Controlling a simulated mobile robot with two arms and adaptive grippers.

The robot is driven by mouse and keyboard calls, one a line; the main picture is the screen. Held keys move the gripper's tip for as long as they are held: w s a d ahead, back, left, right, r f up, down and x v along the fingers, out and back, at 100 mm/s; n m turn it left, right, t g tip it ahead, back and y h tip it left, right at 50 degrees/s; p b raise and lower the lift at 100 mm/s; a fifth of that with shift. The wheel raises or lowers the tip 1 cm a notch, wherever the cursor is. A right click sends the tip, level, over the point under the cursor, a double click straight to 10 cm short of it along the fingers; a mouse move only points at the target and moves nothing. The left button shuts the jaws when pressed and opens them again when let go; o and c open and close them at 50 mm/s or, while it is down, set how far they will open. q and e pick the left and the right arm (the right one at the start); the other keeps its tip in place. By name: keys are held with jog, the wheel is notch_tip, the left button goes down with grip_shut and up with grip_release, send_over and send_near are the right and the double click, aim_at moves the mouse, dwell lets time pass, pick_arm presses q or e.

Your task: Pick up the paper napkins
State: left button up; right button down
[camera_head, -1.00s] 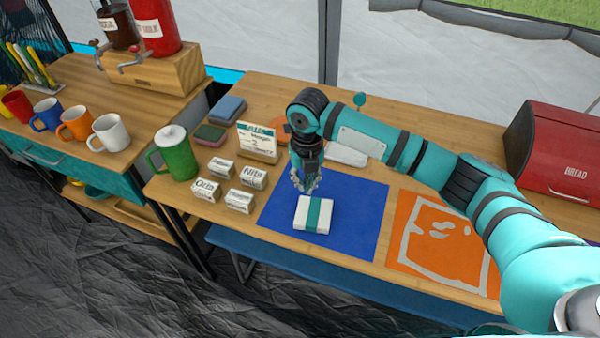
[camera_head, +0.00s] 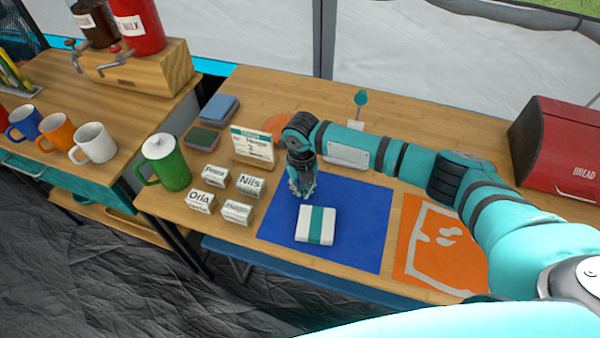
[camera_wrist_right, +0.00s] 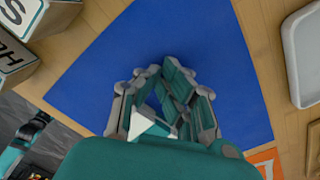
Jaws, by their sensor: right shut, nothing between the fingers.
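The paper napkins, a white packet with a teal band (camera_head: 316,225), lie flat on the blue mat (camera_head: 352,225) near its front edge. My right gripper (camera_head: 301,193) is shut and empty. It points down over the blue mat, just behind and left of the packet, apart from it. In the right wrist view its fingers (camera_wrist_right: 165,80) are drawn together over the blue mat (camera_wrist_right: 185,40). A small white patch shows between the finger links there; I cannot tell whether it is the packet. My left gripper is not in view.
Several white name blocks (camera_head: 238,212) stand left of the mat, with a green mug (camera_head: 166,163) beyond them. A lettered sign (camera_head: 253,146) stands behind. An orange mat (camera_head: 435,243) lies to the right, and a red bread box (camera_head: 560,150) stands at far right.

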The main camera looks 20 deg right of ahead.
aim_at(319, 232)
jog(key=shift+s+d+r+p, duration=0.1)
jog(key=shift+s+p, duration=0.05)
jog(key=shift+s, duration=0.45)
jog(key=shift+s+r+p, duration=0.1)
jog(key=shift+s+p, duration=0.05)
jog(key=shift+s, duration=0.65)
jog(key=shift+f, duration=0.1)
jog(key=shift+s, duration=0.15)
jog(key=s+p, duration=0.2)
jog(key=s, duration=0.1)
jog(key=s+p, duration=0.5)
jog(key=s, duration=0.1)
jog(key=shift+s+d+r+p, duration=0.25)
jog(key=shift+p, duration=0.1)
jog(key=shift+s+f, duration=0.1)
jog(key=shift+s, duration=0.25)
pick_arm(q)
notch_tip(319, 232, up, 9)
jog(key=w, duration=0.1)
pick_arm(e)
jog(key=shift+f, duration=0.15)
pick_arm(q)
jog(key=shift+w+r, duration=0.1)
